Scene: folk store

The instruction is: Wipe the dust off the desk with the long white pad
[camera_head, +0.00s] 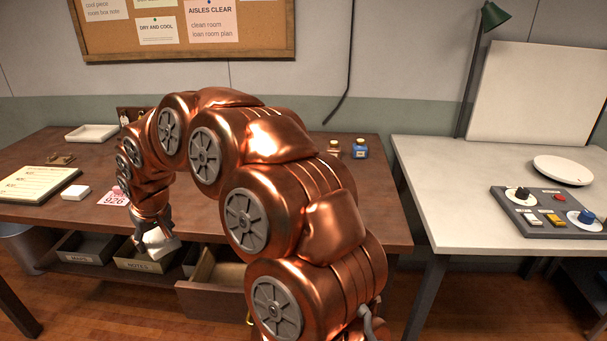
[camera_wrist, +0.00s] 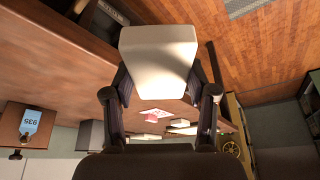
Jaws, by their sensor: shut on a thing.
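My gripper (camera_head: 153,228) is at the front edge of the brown desk (camera_head: 300,215), shut on a white pad (camera_head: 162,247). In the wrist view the pad (camera_wrist: 158,62) is a pale block with rounded corners, held between the two dark fingers of my gripper (camera_wrist: 158,92). The pad appears off the desktop, in front of its edge and above the storage bins. My copper arm hides much of the desktop's middle. I cannot make out dust on the visible wood.
A small white block (camera_head: 75,193), a cream board (camera_head: 37,190), a pink card (camera_head: 115,198) and a white tray (camera_head: 91,133) are on the desk. Ink bottles (camera_head: 360,149) stand at the back right. An open drawer (camera_head: 212,296) juts out below. A white table (camera_head: 430,180) stands right.

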